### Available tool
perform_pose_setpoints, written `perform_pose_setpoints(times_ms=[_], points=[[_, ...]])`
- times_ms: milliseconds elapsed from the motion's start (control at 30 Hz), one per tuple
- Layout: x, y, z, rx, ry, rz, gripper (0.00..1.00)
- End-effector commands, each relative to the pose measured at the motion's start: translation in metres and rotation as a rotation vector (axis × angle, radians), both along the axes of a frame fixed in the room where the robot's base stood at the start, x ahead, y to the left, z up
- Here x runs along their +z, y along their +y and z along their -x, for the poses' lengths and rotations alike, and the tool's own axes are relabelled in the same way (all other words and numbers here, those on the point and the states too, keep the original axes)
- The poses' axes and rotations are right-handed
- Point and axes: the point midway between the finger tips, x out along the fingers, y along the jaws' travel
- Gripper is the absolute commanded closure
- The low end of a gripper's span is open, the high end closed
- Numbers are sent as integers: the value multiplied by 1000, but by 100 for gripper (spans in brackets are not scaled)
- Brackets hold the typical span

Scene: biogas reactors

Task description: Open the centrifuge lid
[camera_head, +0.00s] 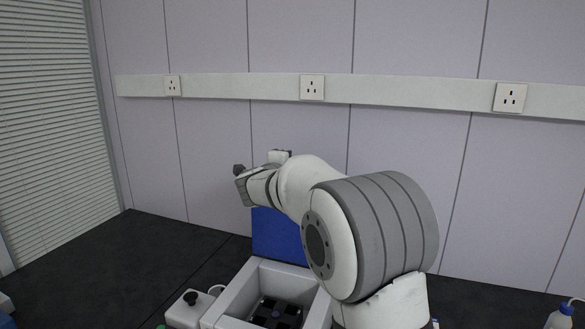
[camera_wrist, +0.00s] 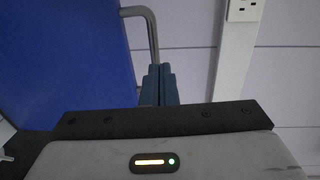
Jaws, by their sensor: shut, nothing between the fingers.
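The centrifuge (camera_head: 237,291) is a light grey box at the bottom of the head view, with a dark rotor (camera_head: 277,313) visible inside. Its blue lid (camera_head: 279,236) stands raised at the back, partly hidden by my arm. In the wrist view the lid (camera_wrist: 65,60) fills the left side, and a grey bent handle (camera_wrist: 152,30) sticks out from its edge. My gripper (camera_wrist: 160,84) is shut and empty, its fingertips close to the lower end of the handle. Whether they touch it I cannot tell.
A small white device with a black knob (camera_head: 190,298) stands left of the centrifuge. A wash bottle (camera_head: 560,317) is at the far right. The wall with a socket rail (camera_head: 400,92) is behind. The dark bench (camera_head: 110,260) is clear at left.

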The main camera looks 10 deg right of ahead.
Motion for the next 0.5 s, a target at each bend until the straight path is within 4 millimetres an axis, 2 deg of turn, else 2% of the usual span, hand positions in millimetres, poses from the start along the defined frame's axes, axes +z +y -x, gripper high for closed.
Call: perform_pose_setpoints(times_ms=[300,500], points=[[18,36,58,3,-4,-1,100],[28,49,85,-1,-2,-1,100]])
